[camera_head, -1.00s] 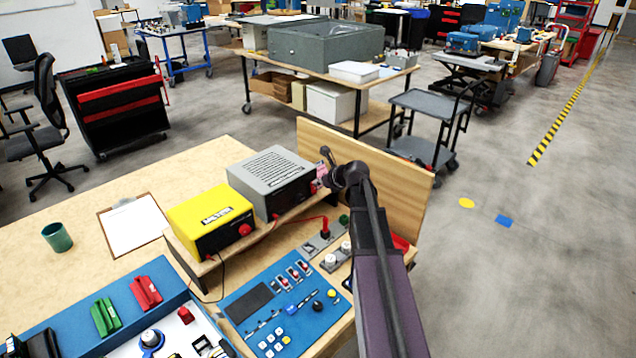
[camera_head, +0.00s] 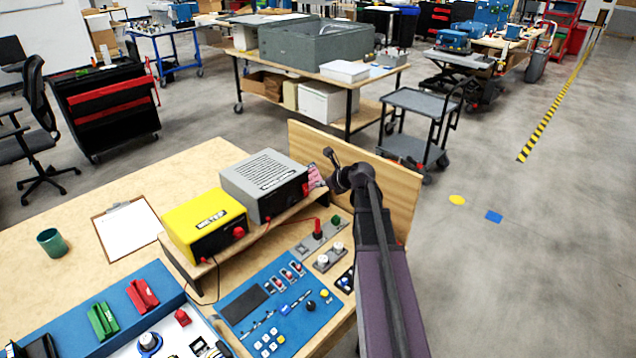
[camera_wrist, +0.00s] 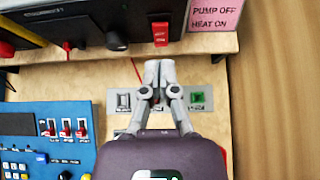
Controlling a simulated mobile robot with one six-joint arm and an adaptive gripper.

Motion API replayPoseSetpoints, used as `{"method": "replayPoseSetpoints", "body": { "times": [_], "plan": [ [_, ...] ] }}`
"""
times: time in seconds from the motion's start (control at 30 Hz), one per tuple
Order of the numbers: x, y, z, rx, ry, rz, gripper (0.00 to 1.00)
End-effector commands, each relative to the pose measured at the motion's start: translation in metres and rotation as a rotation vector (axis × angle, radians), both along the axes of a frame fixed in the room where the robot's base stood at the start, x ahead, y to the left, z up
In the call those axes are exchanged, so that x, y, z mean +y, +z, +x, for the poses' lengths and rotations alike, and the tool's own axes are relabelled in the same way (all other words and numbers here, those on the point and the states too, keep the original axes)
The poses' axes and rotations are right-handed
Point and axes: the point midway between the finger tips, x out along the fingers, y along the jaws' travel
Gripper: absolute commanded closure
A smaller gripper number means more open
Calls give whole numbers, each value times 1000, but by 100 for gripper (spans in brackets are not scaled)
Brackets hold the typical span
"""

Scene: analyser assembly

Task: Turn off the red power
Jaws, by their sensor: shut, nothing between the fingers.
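A red rocker switch (camera_wrist: 160,34) is on the front of the grey power box, just left of a pink note (camera_wrist: 216,14). The grey box (camera_head: 262,168) stands on a wooden shelf in the head view, and its red switch (camera_head: 305,189) shows at its right front. My gripper (camera_wrist: 159,66) is shut and empty in the wrist view. Its fingertips appear just below the red switch, apart from it in the picture. Below them is a grey plate with a green switch (camera_wrist: 197,98); its middle is hidden by the fingers.
A yellow meter box (camera_head: 203,222) stands left of the grey box. A blue control panel (camera_head: 275,305) lies in front of the shelf. A red upright handle (camera_head: 317,228) stands on the bench near my arm. A wooden side board (camera_head: 400,195) rises at the right.

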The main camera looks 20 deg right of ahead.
Motion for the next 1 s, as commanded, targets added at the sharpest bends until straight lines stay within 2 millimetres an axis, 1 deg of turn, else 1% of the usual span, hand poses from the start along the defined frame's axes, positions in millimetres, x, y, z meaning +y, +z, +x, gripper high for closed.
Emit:
{"method": "replayPoseSetpoints", "body": {
  "times": [0.03, 0.6, 0.8, 1.0],
  "plan": [
    [-1, 9, -4, 0, 0, 0, 100],
    [-11, 55, -30, 0, 0, 0, 100],
    [-14, 63, -36, 0, 0, 0, 100],
    [-15, 65, -38, 0, 1, 1, 100]
  ]
}}
